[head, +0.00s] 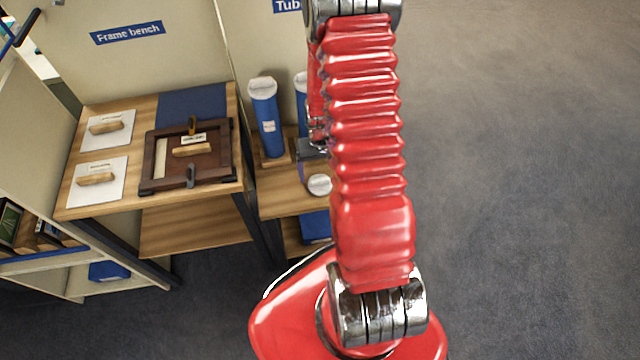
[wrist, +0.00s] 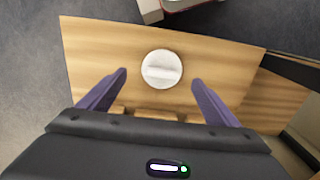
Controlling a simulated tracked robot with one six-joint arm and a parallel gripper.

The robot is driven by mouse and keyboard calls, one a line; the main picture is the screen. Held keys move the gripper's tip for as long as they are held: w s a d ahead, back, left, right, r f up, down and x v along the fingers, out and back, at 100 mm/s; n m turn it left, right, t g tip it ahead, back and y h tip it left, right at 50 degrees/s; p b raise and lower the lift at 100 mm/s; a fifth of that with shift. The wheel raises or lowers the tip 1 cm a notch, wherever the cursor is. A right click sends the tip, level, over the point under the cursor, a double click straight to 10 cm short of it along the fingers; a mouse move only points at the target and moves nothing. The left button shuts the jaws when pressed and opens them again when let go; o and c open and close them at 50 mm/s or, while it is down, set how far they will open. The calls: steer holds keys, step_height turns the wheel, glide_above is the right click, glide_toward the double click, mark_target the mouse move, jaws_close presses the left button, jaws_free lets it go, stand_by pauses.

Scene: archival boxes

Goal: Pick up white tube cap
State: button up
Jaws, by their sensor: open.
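The white tube cap (head: 320,184) lies on the wooden tube shelf, just left of my red arm in the head view. In the wrist view the cap (wrist: 162,69) is a round white disc with a raised bar across its middle, lying on bare wood. My gripper (wrist: 159,81) is open, with one purple-grey finger to the left of the cap and one to the right. There is clear space between each finger and the cap. The height of the fingertips above the wood is hard to tell. In the head view my arm hides most of the gripper.
A blue tube (head: 266,120) with a white top stands upright behind the cap, and a second blue tube (head: 301,95) is partly hidden by my arm. The frame bench (head: 195,235) at left holds a dark wooden frame (head: 160,155) and two white cards. Open floor lies right.

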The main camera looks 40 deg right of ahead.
mark_target(320, 180)
steer(key=shift+w+a+f, duration=0.1)
steer(key=shift+a+f, duration=0.05)
steer(key=shift+f, duration=2.45)
steer(key=c, duration=1.1)
steer(key=shift+r, duration=0.1)
steer(key=shift+c, duration=0.2)
steer(key=shift+r, duration=4.95)
